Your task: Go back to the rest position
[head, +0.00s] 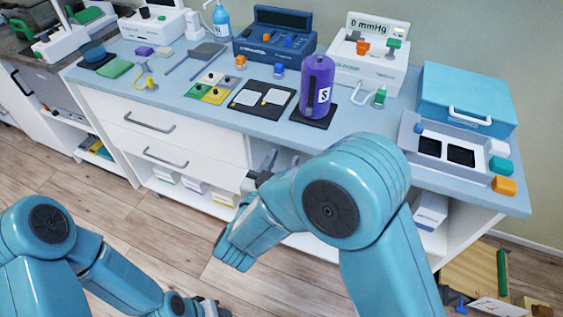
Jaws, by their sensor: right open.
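My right gripper (264,168) shows as small grey parts in front of the white cabinet, below the worktop's front edge. It is open and I see nothing held in it. My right arm's blue links hide part of the cabinet front and shelves. My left gripper (212,307) is at the bottom edge, low over the wooden floor and partly cut off by the frame. Its jaws are too small and cropped to read. Both grippers are apart from the things on the worktop.
The blue-grey worktop (215,110) bears a purple bottle (317,87) marked S, a teal case (466,98), a grey tray (408,128) and white and dark blue devices. A wooden box (478,272) stands at lower right. Wooden floor (130,222) is clear between the arms and cabinet.

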